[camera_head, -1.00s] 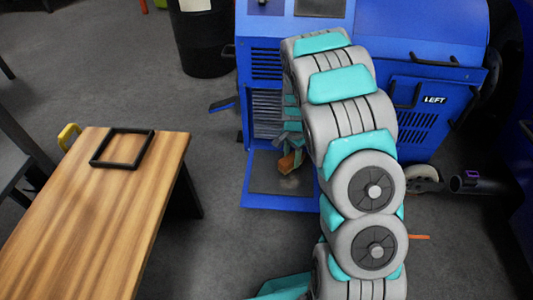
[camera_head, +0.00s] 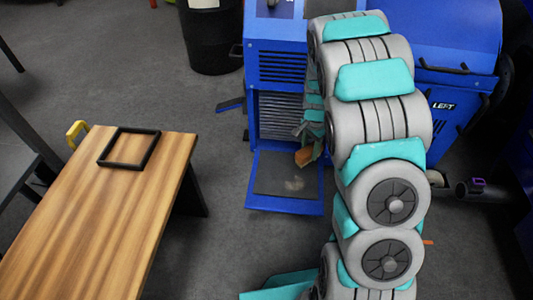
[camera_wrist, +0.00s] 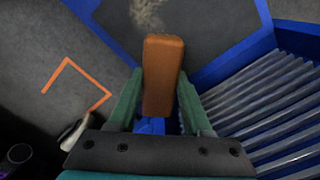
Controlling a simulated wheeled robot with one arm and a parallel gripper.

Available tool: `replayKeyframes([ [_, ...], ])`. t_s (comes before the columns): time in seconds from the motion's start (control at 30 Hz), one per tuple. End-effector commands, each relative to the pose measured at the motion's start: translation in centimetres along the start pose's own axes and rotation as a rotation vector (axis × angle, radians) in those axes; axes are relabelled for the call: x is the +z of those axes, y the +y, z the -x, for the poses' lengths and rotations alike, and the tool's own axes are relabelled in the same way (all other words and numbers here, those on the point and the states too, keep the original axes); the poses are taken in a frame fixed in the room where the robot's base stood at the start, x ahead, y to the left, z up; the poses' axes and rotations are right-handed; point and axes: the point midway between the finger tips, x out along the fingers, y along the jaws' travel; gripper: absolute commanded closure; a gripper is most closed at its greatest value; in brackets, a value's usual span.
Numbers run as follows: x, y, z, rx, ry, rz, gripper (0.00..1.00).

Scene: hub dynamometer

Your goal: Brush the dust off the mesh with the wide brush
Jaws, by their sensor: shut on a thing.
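My gripper (camera_wrist: 160,88) is shut on the wide brush (camera_wrist: 162,72), whose orange-brown wooden block sits between the green fingers. The brush's bristles are hidden in the wrist view. In the head view the brush (camera_head: 304,157) is at the right part of the dark mesh panel (camera_head: 268,172), which lies in a blue frame at the foot of the blue machine. A pale dust patch (camera_head: 294,184) is on the mesh just in front of the brush. The dust also shows in the wrist view (camera_wrist: 147,14), beyond the brush. I cannot tell whether the brush touches the mesh.
A louvred grille (camera_wrist: 270,100) stands close on the right in the wrist view. A wooden table (camera_head: 110,215) with a black square frame (camera_head: 128,149) is at the left. A black bin (camera_head: 215,40) stands behind. Grey floor lies open between table and machine.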

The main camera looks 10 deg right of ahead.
Motion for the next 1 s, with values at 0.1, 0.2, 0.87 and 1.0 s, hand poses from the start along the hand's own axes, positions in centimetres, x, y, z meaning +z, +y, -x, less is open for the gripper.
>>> replayKeyframes([
  [0.1,0.0,0.3,1.3,-0.002,0.001,0.001,0.95],
  [0.2,0.1,0.5,1.9,-0.001,0.001,0.002,0.95],
  [0.87,2.2,-2.4,4.7,-0.003,0.001,0.375,0.95],
  [1.0,4.0,-4.5,7.0,-0.004,0.002,0.68,0.95],
])
